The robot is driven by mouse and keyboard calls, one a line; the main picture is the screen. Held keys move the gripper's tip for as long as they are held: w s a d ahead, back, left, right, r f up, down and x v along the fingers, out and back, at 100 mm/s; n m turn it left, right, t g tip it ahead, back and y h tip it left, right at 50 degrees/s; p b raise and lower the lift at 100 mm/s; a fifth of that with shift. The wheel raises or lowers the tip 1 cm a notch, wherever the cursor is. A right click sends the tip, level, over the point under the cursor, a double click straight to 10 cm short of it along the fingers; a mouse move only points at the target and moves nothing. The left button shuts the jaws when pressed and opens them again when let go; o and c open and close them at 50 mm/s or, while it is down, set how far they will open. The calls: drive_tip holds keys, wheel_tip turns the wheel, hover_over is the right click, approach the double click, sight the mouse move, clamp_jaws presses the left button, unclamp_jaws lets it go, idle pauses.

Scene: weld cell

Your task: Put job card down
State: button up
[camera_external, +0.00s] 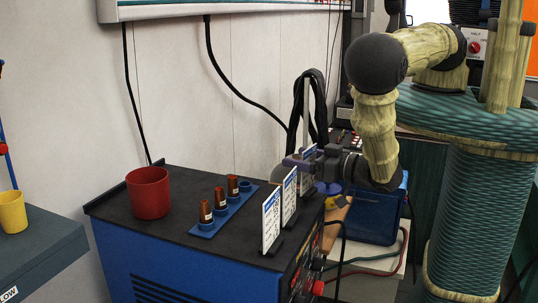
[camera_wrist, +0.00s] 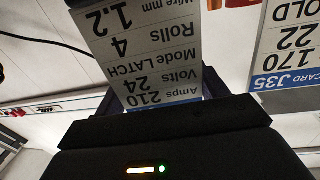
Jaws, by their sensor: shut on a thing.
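My gripper (camera_external: 298,162) is shut on a white job card (camera_wrist: 150,52) with black print. In the wrist view its text is upside down and includes Amps 210, Volts 24 and Mode LATCH. In the external view the held card (camera_external: 309,154) is mostly hidden by my gripper, above the right back part of the black machine top. Whether its lower edge touches anything is hidden. Two other white and blue cards stand upright in dark holders, a front card (camera_external: 270,222) and a middle card (camera_external: 289,195). A card marked J35 (camera_wrist: 285,45) shows at the right in the wrist view.
A red cup (camera_external: 149,193) and a blue rack (camera_external: 210,229) with brown cylinders stand on the black top (camera_external: 180,226). Black cables (camera_external: 318,100) hang behind my gripper. A blue box (camera_external: 375,215) is at the right. The front left of the top is clear.

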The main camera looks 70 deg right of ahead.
sight(308, 154)
drive_tip(key=s+a+r+n+y, duration=0.1)
drive_tip(key=s+r+y, duration=0.1)
drive_tip(key=s, duration=1.5)
drive_tip(key=shift+s+a+n+b, duration=0.2)
drive_tip(key=shift+a+n+b, duration=0.15)
drive_tip(key=shift+n+b, duration=0.1)
drive_tip(key=shift+w, duration=0.1)
drive_tip(key=w, duration=1.5)
drive_tip(key=shift+w, duration=0.15)
